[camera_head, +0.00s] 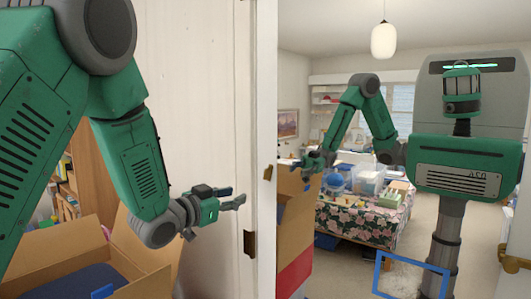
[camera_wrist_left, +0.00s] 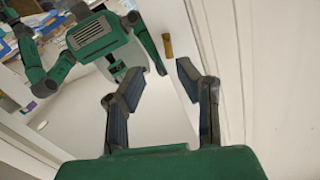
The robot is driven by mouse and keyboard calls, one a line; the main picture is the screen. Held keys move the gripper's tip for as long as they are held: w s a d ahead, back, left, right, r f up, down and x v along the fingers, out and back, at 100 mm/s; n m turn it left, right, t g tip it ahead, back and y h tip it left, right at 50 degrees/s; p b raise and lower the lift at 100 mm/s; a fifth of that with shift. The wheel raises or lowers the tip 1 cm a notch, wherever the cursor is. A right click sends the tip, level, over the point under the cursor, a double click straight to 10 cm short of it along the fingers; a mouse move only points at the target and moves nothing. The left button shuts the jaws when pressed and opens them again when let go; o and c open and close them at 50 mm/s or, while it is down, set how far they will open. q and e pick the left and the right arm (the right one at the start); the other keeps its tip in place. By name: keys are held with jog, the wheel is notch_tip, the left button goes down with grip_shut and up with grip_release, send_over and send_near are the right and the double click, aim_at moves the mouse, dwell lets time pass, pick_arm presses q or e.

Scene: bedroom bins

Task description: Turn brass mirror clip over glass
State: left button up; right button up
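A mirror (camera_head: 340,262) with a white frame fills the right half of the head view; its glass also shows in the wrist view (camera_wrist_left: 160,125). A small brass clip (camera_head: 268,172) sits on the frame beside the glass's left edge. In the wrist view a brass clip (camera_wrist_left: 167,46) appears upright beyond my fingertips; I cannot tell if it overlaps the glass. Another brass clip (camera_head: 514,259) is at the far right edge. My left gripper (camera_head: 238,197) is open and empty, left of the first clip and apparently apart from it. Its spread fingers show in the wrist view (camera_wrist_left: 160,82). My right gripper is out of direct view.
An open cardboard box (camera_head: 65,272) with dark blue contents stands below my left arm. A wooden shelf (camera_head: 68,200) is behind it. A dark bronze fitting (camera_head: 249,243) is on the white panel (camera_head: 195,120). The glass reflects me, a floral-covered table and a room.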

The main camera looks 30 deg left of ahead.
aim_at(266, 174)
pick_arm(q)
jog(key=w+r+p, duration=0.1)
jog(key=w, duration=0.3)
jog(key=w+p, duration=0.1)
jog(key=w, duration=0.4)
jog(key=w+r+p, duration=0.1)
jog(key=w, duration=0.4)
jog(key=shift+d+r, duration=0.3)
jog(key=shift+c, duration=0.4)
grip_shut()
